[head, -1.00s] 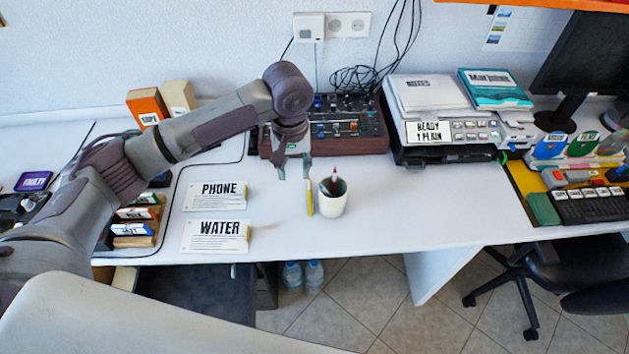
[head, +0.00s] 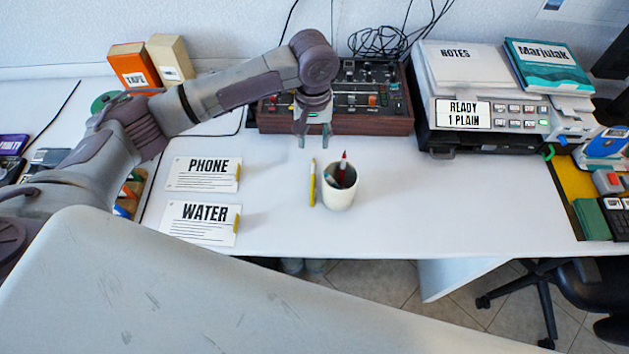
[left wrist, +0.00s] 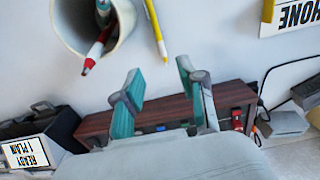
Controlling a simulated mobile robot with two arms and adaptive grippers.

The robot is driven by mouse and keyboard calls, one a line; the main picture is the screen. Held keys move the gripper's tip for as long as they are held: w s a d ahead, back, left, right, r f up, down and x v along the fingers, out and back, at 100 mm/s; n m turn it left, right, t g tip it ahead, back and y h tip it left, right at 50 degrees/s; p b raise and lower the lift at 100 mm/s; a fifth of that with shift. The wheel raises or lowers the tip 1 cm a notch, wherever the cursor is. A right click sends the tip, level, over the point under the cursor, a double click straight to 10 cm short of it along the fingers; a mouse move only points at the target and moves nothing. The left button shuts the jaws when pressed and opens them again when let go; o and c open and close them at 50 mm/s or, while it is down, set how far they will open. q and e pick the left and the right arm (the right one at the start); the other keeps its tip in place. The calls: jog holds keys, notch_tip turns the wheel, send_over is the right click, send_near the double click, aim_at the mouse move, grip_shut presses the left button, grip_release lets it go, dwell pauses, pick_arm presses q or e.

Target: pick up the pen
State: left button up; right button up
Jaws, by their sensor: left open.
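The cup stands upright and holds a red-and-white pen (head: 343,168) and a bluish item. My left gripper (head: 314,140) is open and empty, on the wall side of the yellow pen and apart from it. In the left wrist view its teal fingers (left wrist: 158,72) are spread, in line with the pen. My right gripper is out of view.
A wooden-sided control box (head: 372,121) stands behind the gripper. PHONE (head: 202,174) and WATER (head: 200,223) cards lie to the left. A printer (head: 480,125) is at the right. The desk between cup and printer is clear.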

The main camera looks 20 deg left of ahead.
aim_at(313, 174)
pick_arm(q)
jog(key=f, duration=1.2)
jog(key=shift+s, duration=0.3)
jog(key=shift+c, duration=0.2)
grip_shut()
